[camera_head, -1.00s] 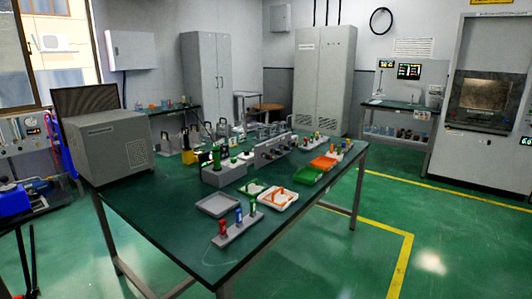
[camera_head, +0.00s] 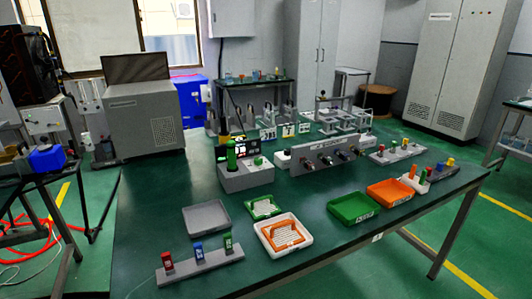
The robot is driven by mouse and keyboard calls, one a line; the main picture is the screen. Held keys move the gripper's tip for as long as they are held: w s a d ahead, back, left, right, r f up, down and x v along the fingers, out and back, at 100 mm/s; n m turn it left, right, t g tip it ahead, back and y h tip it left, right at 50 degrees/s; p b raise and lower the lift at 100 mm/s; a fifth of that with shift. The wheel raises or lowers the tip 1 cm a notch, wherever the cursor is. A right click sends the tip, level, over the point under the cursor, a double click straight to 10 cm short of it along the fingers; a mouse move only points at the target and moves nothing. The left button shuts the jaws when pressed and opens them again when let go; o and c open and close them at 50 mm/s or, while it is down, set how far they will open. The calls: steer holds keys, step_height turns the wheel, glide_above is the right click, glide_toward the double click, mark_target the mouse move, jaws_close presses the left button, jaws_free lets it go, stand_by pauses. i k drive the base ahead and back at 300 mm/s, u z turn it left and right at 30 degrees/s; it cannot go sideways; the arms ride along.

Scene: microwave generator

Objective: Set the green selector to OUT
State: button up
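A grey box (camera_head: 245,177) with a tall green cylindrical part (camera_head: 231,155) on top and a small display behind it stands mid-table. To its right, a grey sloped panel (camera_head: 318,152) carries a row of several dark and reddish knobs. I cannot tell which part is the green selector; no OUT label is legible at this size. A grey strip (camera_head: 200,264) at the table's front holds a red, a blue and a green upright piece (camera_head: 228,241). My gripper is not in view.
The green-topped table (camera_head: 150,215) holds a grey tray (camera_head: 206,218), a white tray (camera_head: 283,234) with an orange part, a green tray (camera_head: 355,207), an orange tray (camera_head: 390,191) and a grey oven-like unit (camera_head: 142,118). Green floor lies free at the right.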

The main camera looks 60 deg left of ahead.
mark_target(258, 161)
steer(key=u, duration=0.35)
steer(key=i, duration=0.9)
steer(key=u, duration=1.65)
steer(key=i, duration=0.9)
steer(key=u, duration=0.8)
